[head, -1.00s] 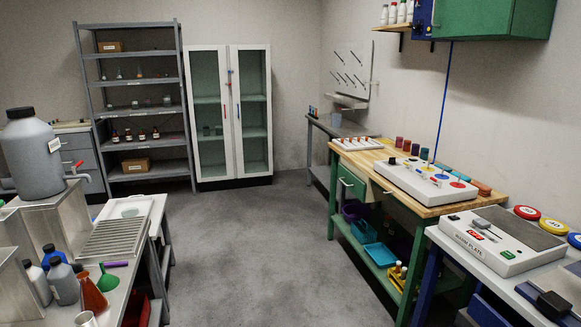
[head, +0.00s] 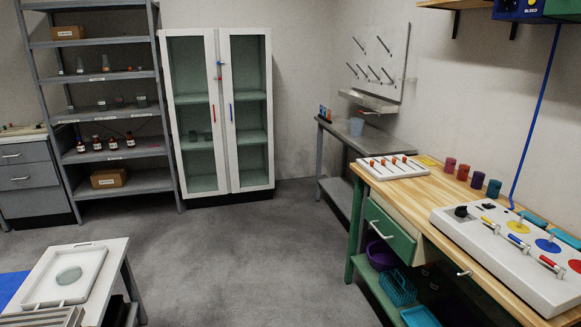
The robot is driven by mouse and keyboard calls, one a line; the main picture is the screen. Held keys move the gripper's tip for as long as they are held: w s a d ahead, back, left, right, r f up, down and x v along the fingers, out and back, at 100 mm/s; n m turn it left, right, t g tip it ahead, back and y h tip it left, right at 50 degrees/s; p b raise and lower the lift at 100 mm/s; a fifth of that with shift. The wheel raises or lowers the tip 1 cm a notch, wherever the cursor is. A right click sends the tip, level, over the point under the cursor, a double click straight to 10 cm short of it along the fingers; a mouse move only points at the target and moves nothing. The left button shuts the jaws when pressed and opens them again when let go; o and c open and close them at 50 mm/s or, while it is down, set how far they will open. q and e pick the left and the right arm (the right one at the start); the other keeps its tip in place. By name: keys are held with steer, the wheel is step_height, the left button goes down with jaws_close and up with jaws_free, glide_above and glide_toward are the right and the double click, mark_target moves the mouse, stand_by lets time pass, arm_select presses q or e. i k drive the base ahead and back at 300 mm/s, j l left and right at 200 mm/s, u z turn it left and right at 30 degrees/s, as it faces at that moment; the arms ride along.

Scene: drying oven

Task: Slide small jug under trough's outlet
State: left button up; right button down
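A small pale blue vessel, seemingly the small jug (head: 356,127), stands upright on the grey side table (head: 338,138) against the right-hand wall. A shallow grey trough (head: 367,101) is fixed to the wall above that table, under a board of dark pegs (head: 373,60). The jug is below the trough in the picture. The trough's outlet is too small to make out, so I cannot tell whether the jug is directly under it. Neither of my grippers is in view.
A small rack with coloured items (head: 325,113) stands at the table's far left corner. The wooden bench (head: 430,200) with a white control panel (head: 510,255) adjoins it in front. A glass cabinet (head: 220,110) stands at the back. The middle floor is clear.

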mark_target(357, 125)
steer(key=i, duration=2.3)
steer(key=i+j+z, duration=0.1)
steer(key=i, duration=1.05)
steer(key=i+j, duration=0.15)
steer(key=i, duration=1.05)
